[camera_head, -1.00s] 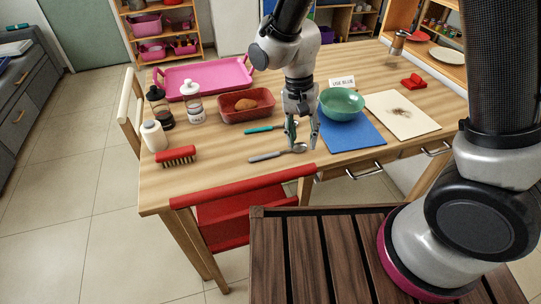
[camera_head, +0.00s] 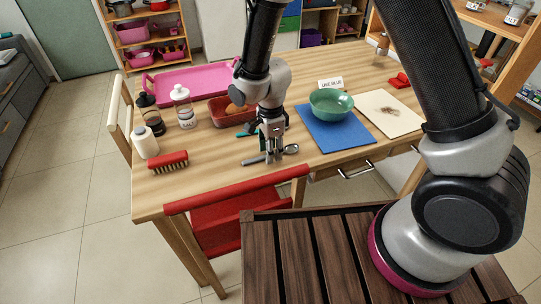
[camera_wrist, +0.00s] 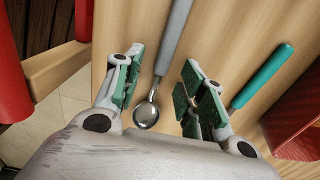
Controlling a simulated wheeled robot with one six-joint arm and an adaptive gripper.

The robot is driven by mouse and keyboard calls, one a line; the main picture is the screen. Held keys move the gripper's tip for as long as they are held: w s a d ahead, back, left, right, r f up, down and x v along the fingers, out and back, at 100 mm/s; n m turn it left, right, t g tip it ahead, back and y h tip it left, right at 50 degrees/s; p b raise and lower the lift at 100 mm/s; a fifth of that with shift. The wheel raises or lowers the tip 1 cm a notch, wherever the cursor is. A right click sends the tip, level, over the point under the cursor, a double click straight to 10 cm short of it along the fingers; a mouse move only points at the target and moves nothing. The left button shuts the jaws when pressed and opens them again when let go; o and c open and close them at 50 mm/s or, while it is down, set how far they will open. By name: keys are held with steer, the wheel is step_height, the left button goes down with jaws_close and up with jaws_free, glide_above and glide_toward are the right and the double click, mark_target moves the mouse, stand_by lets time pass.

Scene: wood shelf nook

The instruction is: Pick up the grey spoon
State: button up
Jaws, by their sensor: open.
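The grey spoon (camera_head: 252,160) lies on the wooden table near its front edge, with its metal bowl to the right. In the wrist view, the spoon's grey handle (camera_wrist: 175,38) runs up and away, and its round bowl is near the gripper. My gripper (camera_head: 272,157) is over the spoon in the head view, pointing down. In the wrist view, its green-padded fingers (camera_wrist: 158,88) are apart, with the spoon between them and touching neither visibly. The exact height above the table is hard to tell.
A teal-handled utensil (camera_wrist: 265,75) lies just beyond the right finger. A red tray (camera_head: 222,114) with a brown item is behind. A blue mat (camera_head: 345,138) with a green bowl (camera_head: 331,102) is to the right. A red chair (camera_head: 235,190) stands at the table's front edge.

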steer(key=shift+f, duration=0.3)
jaws_close()
